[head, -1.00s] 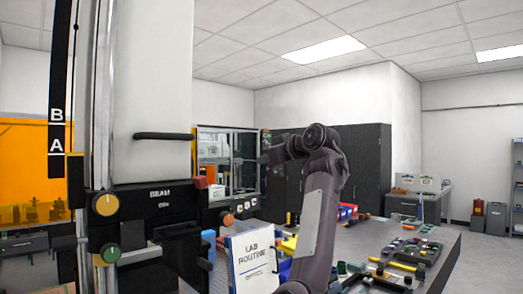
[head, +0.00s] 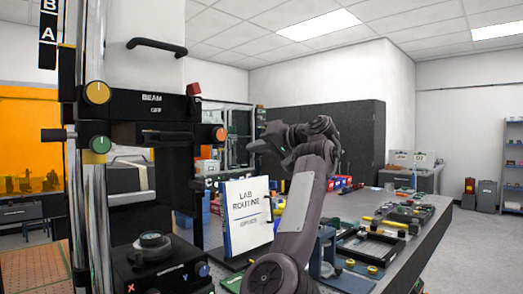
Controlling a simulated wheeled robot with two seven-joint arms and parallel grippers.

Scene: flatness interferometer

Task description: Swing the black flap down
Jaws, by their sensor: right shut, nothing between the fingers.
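A tall instrument stands at the left of the head view. It has a white housing (head: 150,75) with a black bar handle (head: 157,45), and below it a black block (head: 158,104) marked BEAM and OFF. I cannot tell for certain which black part is the flap. My right gripper (head: 254,147) is shut and empty, at the end of the dark arm rising from the bottom middle. It points left, to the right of the instrument, and appears apart from it. My left gripper is out of view.
A white LAB ROUTINE sign (head: 248,215) stands between the instrument and my right arm. A black stage (head: 165,270) with X and Y knobs sits below the block. A grey bench (head: 425,225) with tools lies at right. Open floor (head: 485,250) is beyond.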

